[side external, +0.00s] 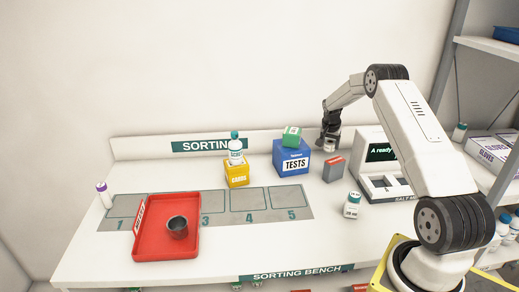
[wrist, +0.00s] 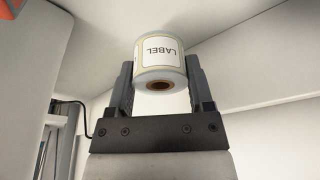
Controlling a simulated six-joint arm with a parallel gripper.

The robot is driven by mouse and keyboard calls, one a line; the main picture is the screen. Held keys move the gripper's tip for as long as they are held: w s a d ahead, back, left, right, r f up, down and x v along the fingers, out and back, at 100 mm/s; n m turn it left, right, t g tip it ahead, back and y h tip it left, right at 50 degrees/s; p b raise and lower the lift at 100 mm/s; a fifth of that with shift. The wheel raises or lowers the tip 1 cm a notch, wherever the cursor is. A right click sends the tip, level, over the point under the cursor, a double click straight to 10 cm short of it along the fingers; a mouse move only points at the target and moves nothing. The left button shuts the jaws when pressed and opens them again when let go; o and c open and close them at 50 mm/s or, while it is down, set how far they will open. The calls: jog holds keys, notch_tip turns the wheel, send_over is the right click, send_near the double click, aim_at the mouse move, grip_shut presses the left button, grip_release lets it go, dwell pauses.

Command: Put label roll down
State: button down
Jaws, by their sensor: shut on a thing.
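The label roll (wrist: 160,52) is a white cylinder with a "LABEL" print and a brown core. In the wrist view it sits between the two dark fingers of my gripper (wrist: 160,72), which is shut on it. In the side external view my gripper (side external: 329,138) points down over the back of the white bench, just right of the blue TESTS box (side external: 291,160). The roll shows there only as a small pale shape (side external: 330,147) at the fingertips. I cannot tell from this view how high it is above the bench.
A red tray (side external: 165,247) with a dark cup (side external: 177,227) covers part of the grey numbered mat (side external: 249,199).

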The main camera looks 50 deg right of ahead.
jog(key=shift+f, duration=2.15)
jog(key=shift+f, duration=0.1)
grip_release()
jog(key=v, duration=1.2)
